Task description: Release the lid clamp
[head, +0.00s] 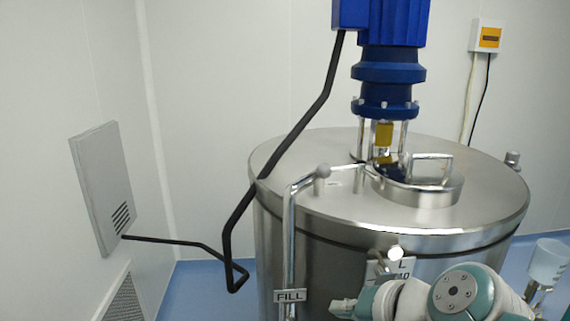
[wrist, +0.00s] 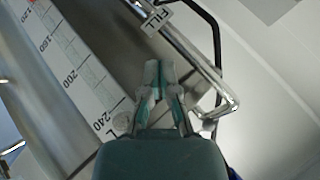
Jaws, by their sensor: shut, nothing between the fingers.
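A steel tank (head: 470,205) stands in the head view, with a small round hatch lid (head: 425,190) with a bar handle on its top. My gripper (head: 343,308) is low in front of the tank wall, below the lid and apart from the hatch. In the wrist view my gripper (wrist: 158,85) has its fingers together with nothing held, near the tank's scale strip (wrist: 75,60) and the pipe.
A vertical steel pipe (head: 289,240) with a FILL label (head: 290,296) stands left of my gripper. A black cable (head: 300,130) hangs from the blue motor (head: 388,72) above the lid. A grey wall panel (head: 103,185) is at left.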

